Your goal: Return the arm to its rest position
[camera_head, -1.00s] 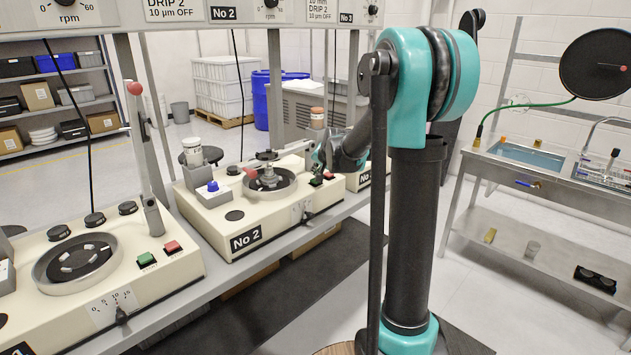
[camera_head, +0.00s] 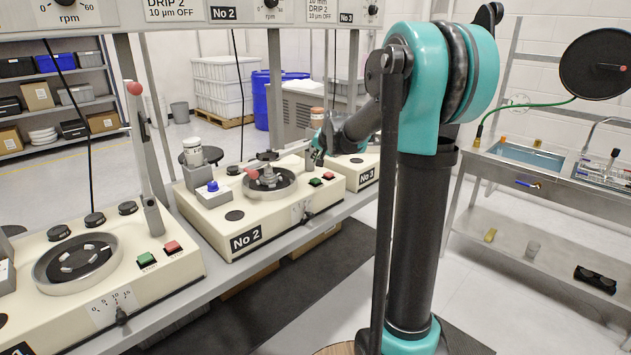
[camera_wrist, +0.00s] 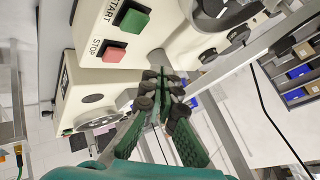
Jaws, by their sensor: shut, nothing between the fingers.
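My arm's teal and black links stand at the right of the head view, with the forearm reaching left to the machine row. My gripper (camera_head: 318,157) hangs at the forearm's end, near the right end of the No 2 machine (camera_head: 222,215). Its contact with anything cannot be told in the head view. In the wrist view, the green-padded fingers of my gripper (camera_wrist: 163,77) come together at the tips, shut with nothing between them. A green START button (camera_wrist: 133,20) and a red STOP button (camera_wrist: 110,51) show beyond them on a cream machine housing.
The No 3 machine (camera_head: 367,176) lies behind my forearm. The nearest machine has a round plate (camera_head: 80,258) at lower left. A steel sink bench (camera_head: 590,185) stands at the right. The floor (camera_head: 330,300) between machines and bench is mostly open around my base.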

